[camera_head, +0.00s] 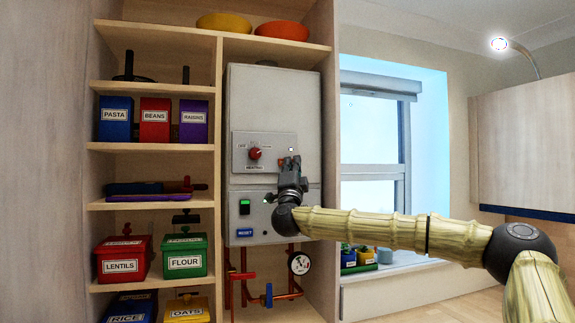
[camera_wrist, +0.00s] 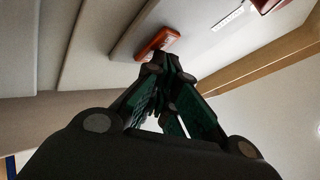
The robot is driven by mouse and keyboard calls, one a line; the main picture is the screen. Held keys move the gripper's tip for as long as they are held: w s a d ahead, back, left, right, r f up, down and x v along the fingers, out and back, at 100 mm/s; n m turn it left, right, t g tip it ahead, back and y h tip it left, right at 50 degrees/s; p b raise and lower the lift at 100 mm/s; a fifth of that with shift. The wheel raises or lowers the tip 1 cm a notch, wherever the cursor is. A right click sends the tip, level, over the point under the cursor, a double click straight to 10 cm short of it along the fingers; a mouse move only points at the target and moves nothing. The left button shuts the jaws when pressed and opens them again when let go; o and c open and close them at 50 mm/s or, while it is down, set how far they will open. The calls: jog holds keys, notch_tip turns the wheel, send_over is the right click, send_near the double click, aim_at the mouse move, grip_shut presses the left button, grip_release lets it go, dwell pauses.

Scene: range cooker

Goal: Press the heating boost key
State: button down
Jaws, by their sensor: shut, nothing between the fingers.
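The grey boiler (camera_head: 274,100) hangs in the open cupboard in the head view. Its panel carries a red knob (camera_head: 255,154); a green switch (camera_head: 244,206) and a blue key marked RESET (camera_head: 245,233) sit lower. My gripper (camera_head: 290,163) is shut and empty in front of the panel's right part, hiding some of it. In the wrist view, an orange-red key (camera_wrist: 158,42) lies just beyond the shut fingertips (camera_wrist: 168,60). I cannot tell whether they touch it. No heating boost label is readable. The red knob (camera_wrist: 268,4) shows at the top right there.
Shelves left of the boiler hold tins, including a red lentils tin (camera_head: 122,260) and a green flour tin (camera_head: 184,255). Red pipes and a gauge (camera_head: 299,263) hang under the boiler. A cupboard wall (camera_head: 326,110) stands close right of my gripper, then a window (camera_head: 370,130).

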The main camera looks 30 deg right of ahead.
jog(key=shift+s+f+b, duration=0.1)
jog(key=shift+s+b, duration=0.05)
jog(key=shift+b, duration=0.15)
jog(key=shift+s+b, duration=0.35)
jog(key=shift+s, duration=0.05)
jog(key=shift+a, duration=0.1)
jog(key=shift+s+a+b, duration=0.25)
jog(key=shift+s+b, duration=0.3)
jog(key=shift+s, duration=0.4)
jog(key=shift+s+a+b, duration=0.2)
jog(key=shift+s+b, duration=0.4)
jog(key=shift+s, duration=0.4)
jog(key=shift+s+a+b, duration=0.25)
jog(key=shift+s+b, duration=0.3)
jog(key=shift+s, duration=0.4)
